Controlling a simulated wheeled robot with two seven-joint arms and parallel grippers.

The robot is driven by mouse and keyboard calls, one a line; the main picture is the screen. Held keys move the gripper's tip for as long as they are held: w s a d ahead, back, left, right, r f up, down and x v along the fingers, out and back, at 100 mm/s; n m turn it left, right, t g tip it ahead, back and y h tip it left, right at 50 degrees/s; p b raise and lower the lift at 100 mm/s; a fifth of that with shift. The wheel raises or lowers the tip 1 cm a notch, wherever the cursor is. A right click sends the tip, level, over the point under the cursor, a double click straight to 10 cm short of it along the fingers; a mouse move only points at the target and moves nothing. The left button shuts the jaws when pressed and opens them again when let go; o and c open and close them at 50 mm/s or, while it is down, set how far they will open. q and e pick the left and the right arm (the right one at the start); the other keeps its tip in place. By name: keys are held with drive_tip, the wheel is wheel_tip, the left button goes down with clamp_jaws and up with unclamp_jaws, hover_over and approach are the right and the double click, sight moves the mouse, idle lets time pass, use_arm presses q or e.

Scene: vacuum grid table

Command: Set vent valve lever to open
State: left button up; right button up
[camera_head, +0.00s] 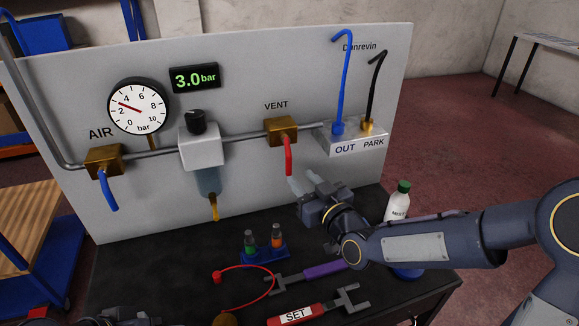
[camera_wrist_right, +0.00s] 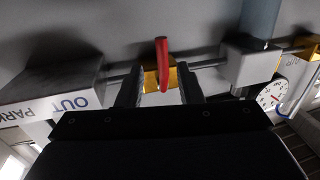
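The brass VENT valve (camera_head: 282,129) sits on the pipe across the grey panel. Its red lever (camera_head: 289,157) hangs down, across the pipe's line. My right gripper (camera_head: 305,182) is open and empty, just below and right of the lever's lower end in the head view. In the right wrist view the red lever (camera_wrist_right: 162,66) appears between the two spread fingers (camera_wrist_right: 160,88), with the brass valve body (camera_wrist_right: 152,78) behind it. No finger visibly grips the lever. A dark part of my left arm shows at the bottom left; its fingers cannot be made out.
The OUT/PARK block (camera_head: 357,141) with blue and black hooked tubes stands right of the valve. A regulator (camera_head: 201,147) and the AIR valve's blue lever (camera_head: 108,190) are to the left. Tools, a small blue rack (camera_head: 265,253) and a white bottle (camera_head: 398,205) occupy the dark table.

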sight(290, 167)
drive_tip(key=p+x, duration=0.2)
drive_tip(key=x, duration=0.5)
drive_tip(key=shift+s+a, duration=0.15)
drive_tip(key=shift+c, duration=0.3)
clamp_jaws()
